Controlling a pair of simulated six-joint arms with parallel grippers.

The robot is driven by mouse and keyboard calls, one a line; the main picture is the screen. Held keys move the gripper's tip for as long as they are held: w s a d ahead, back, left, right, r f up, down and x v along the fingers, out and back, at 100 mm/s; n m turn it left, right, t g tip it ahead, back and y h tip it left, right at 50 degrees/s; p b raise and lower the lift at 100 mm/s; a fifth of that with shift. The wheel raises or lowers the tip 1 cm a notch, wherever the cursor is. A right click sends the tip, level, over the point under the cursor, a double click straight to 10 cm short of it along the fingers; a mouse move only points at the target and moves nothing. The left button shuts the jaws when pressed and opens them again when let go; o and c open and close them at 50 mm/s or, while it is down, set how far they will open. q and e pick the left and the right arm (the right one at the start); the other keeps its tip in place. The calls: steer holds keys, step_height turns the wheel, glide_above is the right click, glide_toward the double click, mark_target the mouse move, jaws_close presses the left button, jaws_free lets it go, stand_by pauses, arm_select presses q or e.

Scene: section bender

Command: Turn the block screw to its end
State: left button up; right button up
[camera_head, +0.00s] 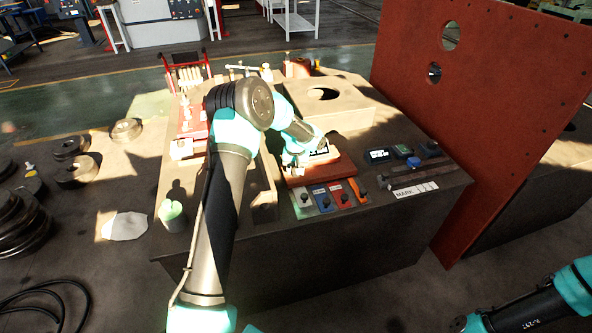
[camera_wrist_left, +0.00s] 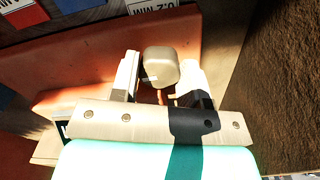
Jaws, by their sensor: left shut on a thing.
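My left gripper (camera_head: 294,166) reaches down at the red block (camera_head: 335,172) on the dark bench. In the left wrist view, my left gripper (camera_wrist_left: 163,84) is shut on a pale, rounded screw head (camera_wrist_left: 161,66), the block screw, with one finger on each side. The red block (camera_wrist_left: 110,68) spreads behind and to the left of the screw there. In the head view the arm and gripper hide the screw. Only dark and teal links of my right arm show at the lower right; its gripper is out of view.
Several coloured plates with black knobs (camera_head: 330,197) lie along the bench front. Small dark gauges (camera_head: 380,156) and a MARK label (camera_head: 411,190) lie to the right. A tall red panel (camera_head: 500,110) stands at the right. A green-topped cup (camera_head: 172,213) stands at the left edge.

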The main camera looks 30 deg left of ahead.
arm_select(q)
steer(key=m, duration=0.4)
steer(key=shift+m, duration=0.4)
steer(key=o, duration=0.9)
step_height(320, 180, up, 18)
steer(key=shift+f, duration=0.25)
stand_by(0.4)
